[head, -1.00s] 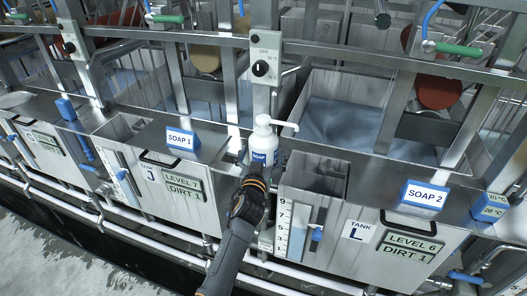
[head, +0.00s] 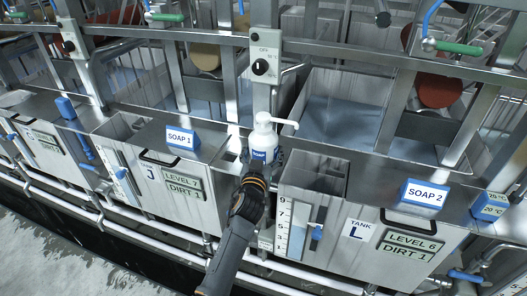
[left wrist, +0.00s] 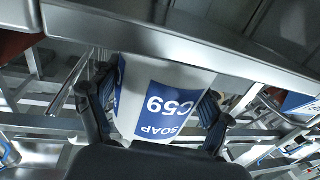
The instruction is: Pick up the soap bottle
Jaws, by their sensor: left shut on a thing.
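The white soap bottle (head: 264,139) with a pump spout and a blue label stands upright in the head view, between the SOAP 1 sign and tank L. My left gripper (head: 255,165) comes up from below and is shut on the bottle's lower body. In the left wrist view the soap bottle (left wrist: 160,98) fills the space between the two fingers, its label reading SOAP C59. The left gripper's fingers (left wrist: 158,112) press on both its sides. Whether the bottle's base touches the ledge is hidden by the gripper. My right gripper is not in view.
The SOAP 1 sign (head: 182,137) stands left on the metal ledge and the SOAP 2 sign (head: 425,194) stands right. A control box with a black knob (head: 261,67) is on the post behind the bottle. Open tanks and metal rails surround it.

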